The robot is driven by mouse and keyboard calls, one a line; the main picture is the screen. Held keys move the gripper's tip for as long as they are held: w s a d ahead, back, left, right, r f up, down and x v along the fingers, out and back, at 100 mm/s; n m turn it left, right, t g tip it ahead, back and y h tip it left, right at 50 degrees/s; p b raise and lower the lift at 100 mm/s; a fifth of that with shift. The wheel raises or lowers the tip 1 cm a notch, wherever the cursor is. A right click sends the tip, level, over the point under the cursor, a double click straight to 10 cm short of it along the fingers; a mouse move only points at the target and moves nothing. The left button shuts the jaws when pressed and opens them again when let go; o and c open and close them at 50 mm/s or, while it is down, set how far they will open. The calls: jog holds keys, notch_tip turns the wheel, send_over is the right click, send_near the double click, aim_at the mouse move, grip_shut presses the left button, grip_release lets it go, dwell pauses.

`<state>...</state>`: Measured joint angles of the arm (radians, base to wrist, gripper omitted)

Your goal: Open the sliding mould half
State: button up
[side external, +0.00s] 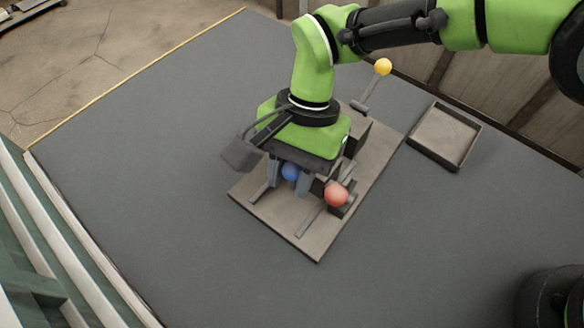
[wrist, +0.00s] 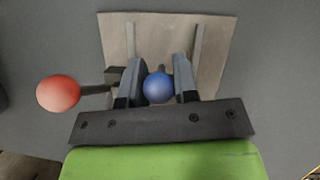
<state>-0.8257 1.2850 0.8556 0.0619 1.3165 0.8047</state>
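A flat grey-brown base plate (side external: 275,217) carries the mould, much of it hidden under my wrist and gripper. It also shows in the wrist view (wrist: 165,38), with two parallel rails. A blue ball knob (side external: 289,172) sits between the fingers of my gripper (side external: 288,184). In the wrist view the blue knob (wrist: 158,87) fills the gap between my gripper's fingers (wrist: 162,78), which appear to touch it on both sides. A red ball knob (side external: 336,193) on a short dark arm stands to the right of my fingers; it is at left in the wrist view (wrist: 58,93).
A yellow ball knob (side external: 383,67) on a lever rises behind a dark block (side external: 355,136) at the plate's back. A shallow empty tray (side external: 444,136) lies to the right. The grey table (side external: 150,170) is clear left of the plate.

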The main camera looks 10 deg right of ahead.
grip_shut()
jog(key=shift+s+a, duration=1.5)
jog(key=shift+s, duration=0.05)
jog(key=o, duration=0.7)
grip_release()
jog(key=shift+o, duration=0.2)
jog(key=shift+r, duration=0.1)
jog(key=shift+w+d+r, duration=0.15)
jog(key=shift+w+r, duration=0.05)
jog(key=shift+r, duration=0.1)
jog(key=v, duration=0.9)
jog(key=shift+r, duration=0.1)
